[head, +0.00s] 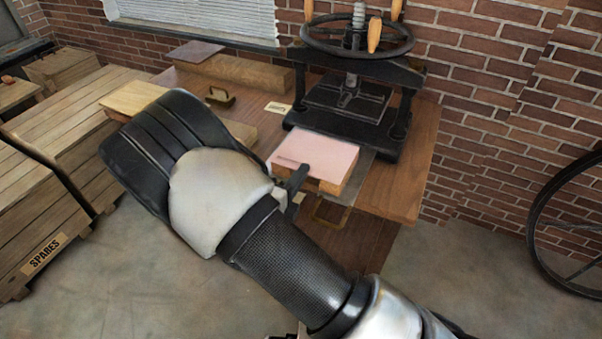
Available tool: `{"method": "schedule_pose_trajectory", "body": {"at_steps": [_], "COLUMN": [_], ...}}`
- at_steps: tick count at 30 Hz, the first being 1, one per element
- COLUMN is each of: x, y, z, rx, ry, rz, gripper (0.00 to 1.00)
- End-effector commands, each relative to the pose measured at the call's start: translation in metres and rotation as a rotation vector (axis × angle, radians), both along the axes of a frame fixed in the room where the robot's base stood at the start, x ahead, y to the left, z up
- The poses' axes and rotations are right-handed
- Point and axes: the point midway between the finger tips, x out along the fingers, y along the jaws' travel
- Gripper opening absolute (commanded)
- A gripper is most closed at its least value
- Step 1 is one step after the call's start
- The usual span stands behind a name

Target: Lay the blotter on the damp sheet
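A pink sheet (318,155) lies flat on top of a wooden block (330,187) at the front of the black press. It is probably the blotter or the damp sheet; I cannot tell which. A dull mauve sheet (196,52) lies at the back left of the bench, by a long wooden beam. My gripper (297,178) is at the near left edge of the block, with one dark finger showing beside the pink sheet. My arm hides the rest of it, so I cannot see whether it is open or holding anything.
The black press (345,105) with its handwheel (358,38) stands on the wooden bench (405,185). A grey plate (358,172) lies under the block. A wooden board (133,98), a brass-handled item (219,97) and a small label (278,108) are left of the press. Crates (45,165) stand at left.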

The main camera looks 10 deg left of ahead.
Motion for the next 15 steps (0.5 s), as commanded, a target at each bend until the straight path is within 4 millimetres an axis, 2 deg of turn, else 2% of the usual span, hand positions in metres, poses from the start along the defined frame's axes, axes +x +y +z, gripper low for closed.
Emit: {"method": "schedule_pose_trajectory", "body": {"at_steps": [10,14,15], "x": [0.0,0.0,0.0], "y": [0.0001,0.0001,0.0], "z": [-0.0002,-0.0002,-0.0002], "rx": [0.0,0.0,0.0], "ry": [0.0,0.0,0.0], "rz": [0.0,0.0,0.0], "gripper": [0.0,0.23,0.23]}}
